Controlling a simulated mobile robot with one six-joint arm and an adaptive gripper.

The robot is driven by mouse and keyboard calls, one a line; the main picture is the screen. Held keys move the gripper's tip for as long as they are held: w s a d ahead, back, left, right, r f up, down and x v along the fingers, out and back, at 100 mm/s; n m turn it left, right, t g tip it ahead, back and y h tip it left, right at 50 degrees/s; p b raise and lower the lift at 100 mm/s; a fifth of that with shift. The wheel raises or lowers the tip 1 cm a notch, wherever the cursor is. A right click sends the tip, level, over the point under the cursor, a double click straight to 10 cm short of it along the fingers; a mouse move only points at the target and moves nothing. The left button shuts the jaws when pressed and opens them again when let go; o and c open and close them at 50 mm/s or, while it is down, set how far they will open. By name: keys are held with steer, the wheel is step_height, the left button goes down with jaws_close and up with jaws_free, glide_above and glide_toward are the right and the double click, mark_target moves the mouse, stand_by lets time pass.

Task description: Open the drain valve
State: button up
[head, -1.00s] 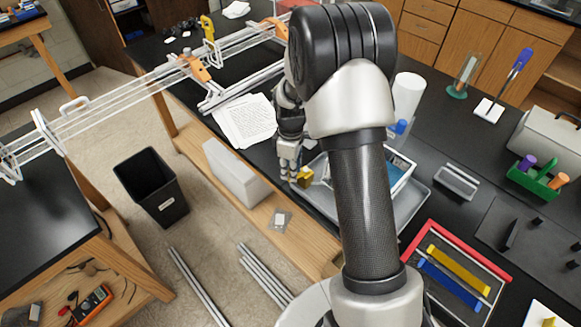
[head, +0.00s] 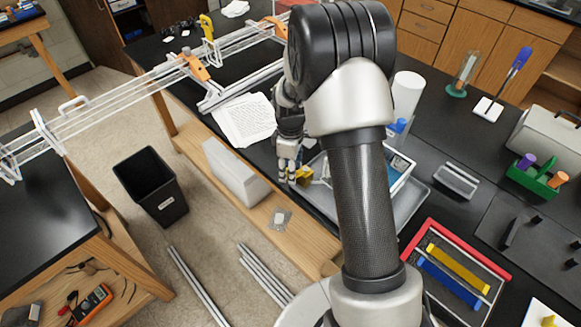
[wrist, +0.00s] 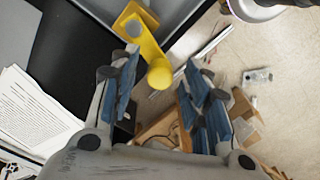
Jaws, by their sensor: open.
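The drain valve's yellow handle (wrist: 146,42) shows in the wrist view as a flat lever with a round knob at its near end. In the head view it is a small yellow piece (head: 303,175) at the left edge of the grey tray (head: 417,202). My gripper (wrist: 160,62) is open, with blue-padded fingers on either side of the knob. The knob lies between the fingertips, with a visible gap to the right finger; I cannot tell whether the left finger touches. In the head view my gripper (head: 287,174) is just left of the handle. My arm hides part of the tray.
Printed papers (head: 245,121) lie on the black bench left of my gripper. A white box (head: 235,172) stands on the wooden shelf below, near a small clear bag (head: 279,219). A black bin (head: 152,187) is on the floor. A red-rimmed tray (head: 459,238) lies right of my arm.

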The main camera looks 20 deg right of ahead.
step_height(320, 180, up, 12)
stand_by(0.5)
stand_by(0.3)
steer(key=s+a+r+m+t+b, duration=0.1)
steer(key=s+a+r+m+b, duration=0.15)
steer(key=s+r, duration=0.35)
steer(key=s+a+r+m+t+b, duration=0.1)
steer(key=s+a+r+m+t, duration=0.15)
steer(key=s+r, duration=0.4)
steer(key=s+a+f+m+b, duration=0.1)
steer(key=s+f+m, duration=0.1)
steer(key=s, duration=0.5)
steer(key=s+a+f+m+t+b, duration=0.1)
steer(key=s+a+m, duration=0.1)
steer(key=s, duration=0.5)
steer(key=shift+s+f+m, duration=0.15)
steer(key=shift+f+m, duration=0.25)
steer(key=shift+m, duration=0.2)
steer(key=shift+c, duration=0.2)
